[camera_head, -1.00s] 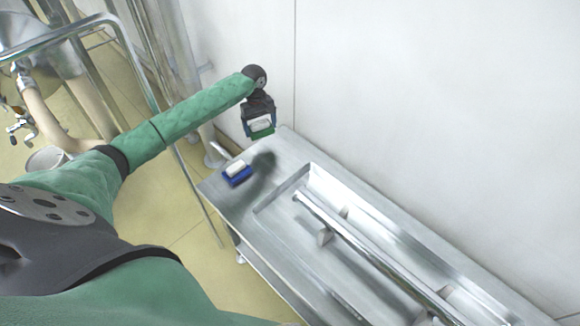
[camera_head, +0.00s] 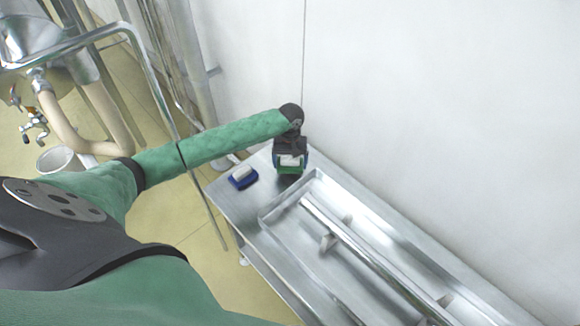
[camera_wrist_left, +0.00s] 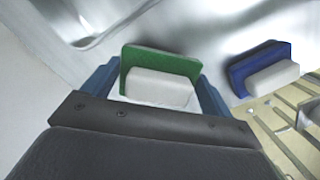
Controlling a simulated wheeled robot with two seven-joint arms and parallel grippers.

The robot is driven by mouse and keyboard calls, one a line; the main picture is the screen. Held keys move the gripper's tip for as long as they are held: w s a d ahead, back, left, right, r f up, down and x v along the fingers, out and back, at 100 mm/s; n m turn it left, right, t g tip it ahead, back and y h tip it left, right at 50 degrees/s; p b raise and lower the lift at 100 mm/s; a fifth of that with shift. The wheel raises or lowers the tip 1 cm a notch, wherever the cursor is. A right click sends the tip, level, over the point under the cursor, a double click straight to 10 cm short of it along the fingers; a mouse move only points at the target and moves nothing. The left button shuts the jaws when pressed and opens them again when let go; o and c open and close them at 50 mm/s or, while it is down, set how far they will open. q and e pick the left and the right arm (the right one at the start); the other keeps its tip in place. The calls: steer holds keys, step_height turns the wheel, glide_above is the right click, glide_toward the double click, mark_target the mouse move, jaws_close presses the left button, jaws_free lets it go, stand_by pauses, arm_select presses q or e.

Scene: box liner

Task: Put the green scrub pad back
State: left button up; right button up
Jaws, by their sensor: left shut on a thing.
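The green scrub pad (camera_head: 289,170) has a white block on its back. It also shows in the left wrist view (camera_wrist_left: 160,58), upright between the two blue fingers. My left gripper (camera_head: 290,160) is shut on it, at the far end of the metal table (camera_head: 225,200). I cannot tell whether the pad touches the table top. A blue scrub pad (camera_head: 243,178) with a white block lies on the table to the left of the gripper; it also shows in the left wrist view (camera_wrist_left: 262,68). My right gripper is not in view.
A long metal trough (camera_head: 268,218) with a bar along it takes up the table to the right. A white wall (camera_head: 430,120) stands behind. A metal rail (camera_head: 135,50) and a white bucket (camera_head: 60,160) are at the left.

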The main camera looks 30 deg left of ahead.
mark_target(290, 168)
arm_select(q)
steer(key=shift+f+p, duration=0.45)
steer(key=shift+f, duration=1.3)
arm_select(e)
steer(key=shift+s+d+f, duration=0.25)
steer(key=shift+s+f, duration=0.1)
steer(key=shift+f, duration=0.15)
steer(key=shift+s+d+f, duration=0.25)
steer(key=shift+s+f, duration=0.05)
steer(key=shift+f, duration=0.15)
arm_select(q)
steer(key=o, duration=0.7)
steer(key=shift+f, duration=0.1)
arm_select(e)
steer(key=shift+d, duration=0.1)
